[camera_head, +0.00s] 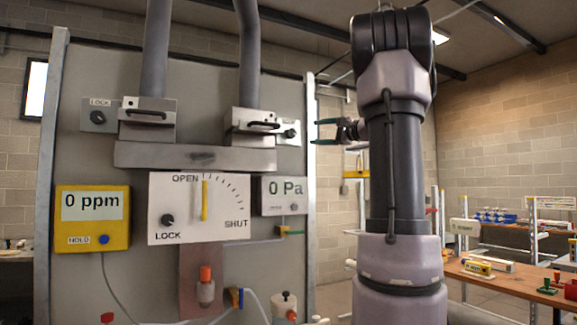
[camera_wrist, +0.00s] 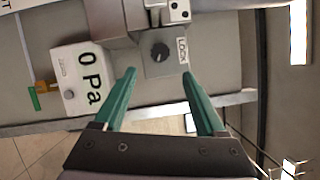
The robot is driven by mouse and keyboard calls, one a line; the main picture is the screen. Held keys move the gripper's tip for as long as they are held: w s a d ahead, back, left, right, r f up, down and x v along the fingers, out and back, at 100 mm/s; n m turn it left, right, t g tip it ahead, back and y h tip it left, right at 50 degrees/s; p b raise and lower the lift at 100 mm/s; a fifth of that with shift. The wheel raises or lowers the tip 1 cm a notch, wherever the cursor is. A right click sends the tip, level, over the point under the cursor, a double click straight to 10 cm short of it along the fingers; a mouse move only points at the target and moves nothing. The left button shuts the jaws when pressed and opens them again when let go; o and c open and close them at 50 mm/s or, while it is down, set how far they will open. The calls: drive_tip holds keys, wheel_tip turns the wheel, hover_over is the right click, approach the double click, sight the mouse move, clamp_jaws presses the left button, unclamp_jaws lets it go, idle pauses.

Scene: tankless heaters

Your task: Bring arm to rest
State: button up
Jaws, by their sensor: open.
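My gripper (camera_head: 326,132) is raised in front of the right edge of the grey panel (camera_head: 105,155), with its green fingers pointing left. In the wrist view its two green fingers (camera_wrist: 158,88) are apart with nothing between them. Beyond the fingertips are a lock plate with a dark knob (camera_wrist: 160,52) and a white gauge reading 0 Pa (camera_wrist: 82,80). The arm stands upright at the right of the head view, bent at the top.
The panel holds a yellow 0 ppm meter (camera_head: 92,240), an OPEN/SHUT dial plate (camera_head: 199,232) with its pointer near OPEN, and two handled metal boxes (camera_head: 147,117). A wooden bench (camera_head: 505,283) with small items stands at the right. A brick wall is behind.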

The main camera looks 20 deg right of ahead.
drive_tip(key=s+a+f+n+g, duration=0.35)
drive_tip(key=s+a+f, duration=0.2)
drive_tip(key=a, duration=0.35)
drive_tip(key=s+a+f+n+g, duration=0.2)
drive_tip(key=s+a+f+g, duration=0.25)
drive_tip(key=a+f, duration=0.4)
drive_tip(key=s+a+f+n+g+h, duration=0.1)
drive_tip(key=s+a+f+n+h, duration=0.1)
drive_tip(key=s+f, duration=0.5)
drive_tip(key=s+a+f+n+g+h, duration=0.1)
drive_tip(key=s+a+f+n+h, duration=0.2)
drive_tip(key=s+f, duration=0.4)
drive_tip(key=s+n, duration=0.1)
drive_tip(key=s, duration=0.1)
drive_tip(key=shift+s+a+h, duration=0.3)
drive_tip(key=shift+s+h, duration=0.1)
